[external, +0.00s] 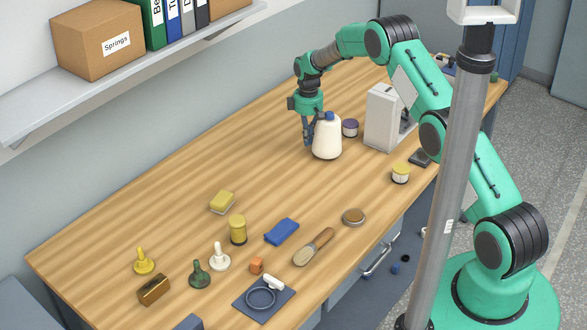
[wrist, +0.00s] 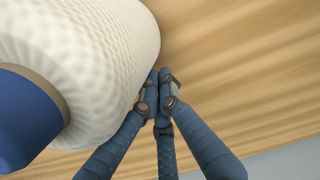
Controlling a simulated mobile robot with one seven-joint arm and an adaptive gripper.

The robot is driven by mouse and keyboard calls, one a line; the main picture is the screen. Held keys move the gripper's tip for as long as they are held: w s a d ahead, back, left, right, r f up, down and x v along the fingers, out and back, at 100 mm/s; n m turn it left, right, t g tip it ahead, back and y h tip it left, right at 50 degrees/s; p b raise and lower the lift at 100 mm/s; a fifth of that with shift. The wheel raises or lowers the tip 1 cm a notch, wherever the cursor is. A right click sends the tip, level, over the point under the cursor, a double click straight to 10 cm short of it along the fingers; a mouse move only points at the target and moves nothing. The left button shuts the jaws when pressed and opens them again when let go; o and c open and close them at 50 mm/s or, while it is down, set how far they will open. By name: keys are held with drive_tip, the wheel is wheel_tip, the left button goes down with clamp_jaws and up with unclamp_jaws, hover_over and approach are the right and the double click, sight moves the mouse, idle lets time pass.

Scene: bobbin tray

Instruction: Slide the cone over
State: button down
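The cone is a cream-white, textured yarn cone (external: 327,141) with a blue top, standing upright on the wooden table. It fills the upper left of the wrist view (wrist: 95,60), with its blue tip at the left edge. My gripper (external: 307,141) points down just left of the cone, low over the table. In the wrist view my gripper's blue fingers (wrist: 158,88) are drawn together with nothing between them. They lie right beside the cone's side; whether they touch it I cannot tell.
A purple-lidded jar (external: 350,128) and a grey-white machine (external: 385,118) stand right of the cone. A yellow-lidded jar (external: 400,173) is nearer the front edge. Several small items, including a yellow sponge (external: 222,202) and a brush (external: 313,247), lie front left. The table between is clear.

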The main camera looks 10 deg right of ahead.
idle(0.3)
drive_tip(key=shift+w+a+f+b, duration=0.15)
drive_tip(key=shift+w+a+b, duration=0.4)
drive_tip(key=shift+a, duration=0.5)
drive_tip(key=shift+w+a+r, duration=0.2)
drive_tip(key=shift+w+a, duration=0.3)
drive_tip(key=shift+a, duration=0.25)
wheel_tip(320, 180, up, 10)
drive_tip(key=shift+d+f, duration=0.1)
